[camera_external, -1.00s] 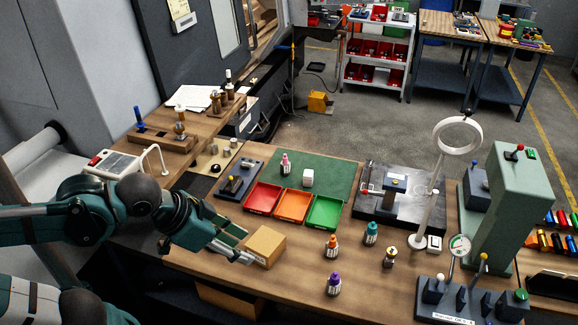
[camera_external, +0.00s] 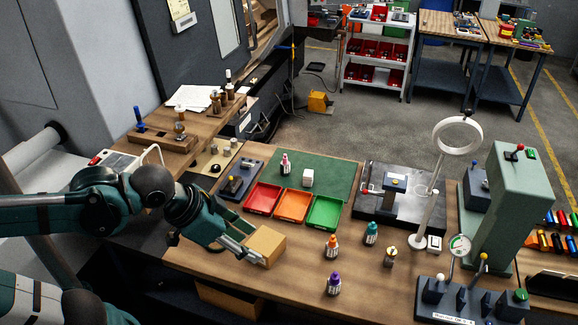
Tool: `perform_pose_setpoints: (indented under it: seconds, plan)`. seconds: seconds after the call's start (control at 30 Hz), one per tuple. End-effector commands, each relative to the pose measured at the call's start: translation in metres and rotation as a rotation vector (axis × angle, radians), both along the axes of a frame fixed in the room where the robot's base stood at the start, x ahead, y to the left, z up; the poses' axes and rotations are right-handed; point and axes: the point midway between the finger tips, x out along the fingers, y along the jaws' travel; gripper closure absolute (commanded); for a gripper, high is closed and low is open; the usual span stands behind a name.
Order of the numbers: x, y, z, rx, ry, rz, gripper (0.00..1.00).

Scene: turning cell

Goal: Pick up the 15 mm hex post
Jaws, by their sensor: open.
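My gripper (camera_external: 250,248) is open at the left side of a small cardboard box (camera_external: 270,242) on the wooden bench. Its fingers overlap the box's left edge in this view, and I cannot tell whether they touch it. I cannot pick out the 15 mm hex post for certain. Several small metal pieces (camera_external: 226,152) stand on the side table at the left, too small to read their shape. A small brass-and-dark piece (camera_external: 390,257) stands at the right of the bench. Anything inside or behind the box is hidden.
Red (camera_external: 262,198), orange (camera_external: 294,205) and green (camera_external: 325,212) trays lie behind the box. Bottles with orange (camera_external: 331,246), teal (camera_external: 371,233) and purple (camera_external: 333,284) caps stand to its right. A ring lamp (camera_external: 457,134) and green machine (camera_external: 505,215) stand farther right. Bench front is clear.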

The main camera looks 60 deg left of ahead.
Motion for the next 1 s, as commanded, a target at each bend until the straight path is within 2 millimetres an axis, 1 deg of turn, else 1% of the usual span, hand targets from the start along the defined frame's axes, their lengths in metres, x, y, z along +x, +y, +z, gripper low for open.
perform_pose_setpoints:
  seconds: [0.03, 0.47, 0.77, 1.0]
  plan:
    - [0.007, 0.001, 0.001, 0.004, 0.007, -0.011, 0.57]
    - [0.060, 0.006, -0.005, 0.044, 0.073, -0.140, 0.57]
    - [0.099, 0.011, -0.016, 0.063, 0.114, -0.236, 0.57]
    - [0.130, 0.017, -0.030, 0.075, 0.141, -0.314, 0.57]
